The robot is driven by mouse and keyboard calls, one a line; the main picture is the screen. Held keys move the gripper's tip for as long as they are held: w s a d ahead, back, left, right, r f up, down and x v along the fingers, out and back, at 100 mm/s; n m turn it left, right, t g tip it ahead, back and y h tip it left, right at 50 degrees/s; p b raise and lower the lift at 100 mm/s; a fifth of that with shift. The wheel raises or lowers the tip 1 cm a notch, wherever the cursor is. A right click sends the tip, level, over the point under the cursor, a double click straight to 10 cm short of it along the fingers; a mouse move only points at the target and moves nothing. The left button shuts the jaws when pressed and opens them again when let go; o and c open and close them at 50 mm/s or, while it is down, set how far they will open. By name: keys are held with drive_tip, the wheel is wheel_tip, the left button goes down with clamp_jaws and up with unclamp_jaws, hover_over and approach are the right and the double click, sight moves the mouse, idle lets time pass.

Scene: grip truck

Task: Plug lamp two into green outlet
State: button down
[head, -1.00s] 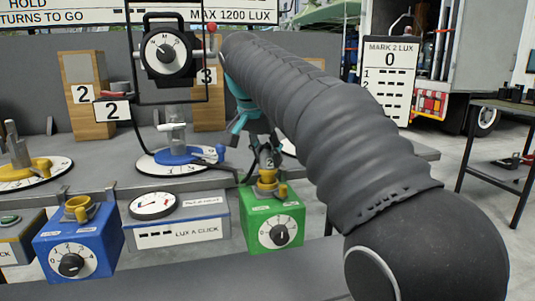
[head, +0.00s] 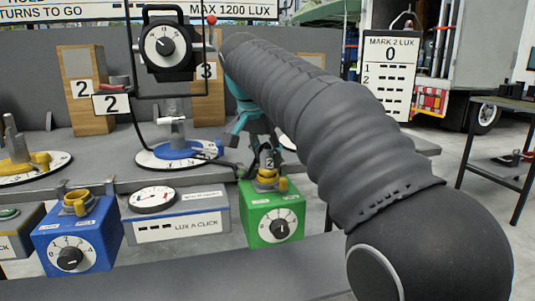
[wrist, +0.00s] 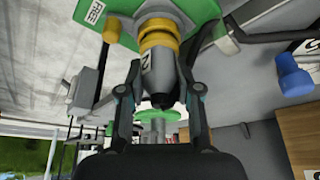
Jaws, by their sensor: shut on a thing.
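Lamp two (head: 165,45), a black lamp head in a wire frame with a "2" tag (head: 112,105), stands on a blue round base over a white dial. My gripper (head: 262,150) is shut on a dark plug marked 2 (head: 268,160), directly above the green outlet box (head: 273,218). The plug also shows between my fingers in the wrist view (wrist: 160,75). It is upright, with its end at the yellow socket collar (wrist: 157,40) of the green outlet. How deep it sits is hidden by the collar.
A blue outlet box (head: 78,235) with an empty yellow socket stands at the left. A gauge box reading "LUX A CLICK" (head: 182,225) stands between the boxes. Wooden blocks (head: 85,90) stand behind. A lux board (head: 388,75) reads 0.

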sight(268, 144)
drive_tip(key=shift+f, duration=0.15)
drive_tip(key=c, duration=0.7)
unclamp_jaws()
drive_tip(key=o, duration=0.3)
drive_tip(key=shift+r+p, duration=2.2)
drive_tip(key=shift+r, duration=0.3)
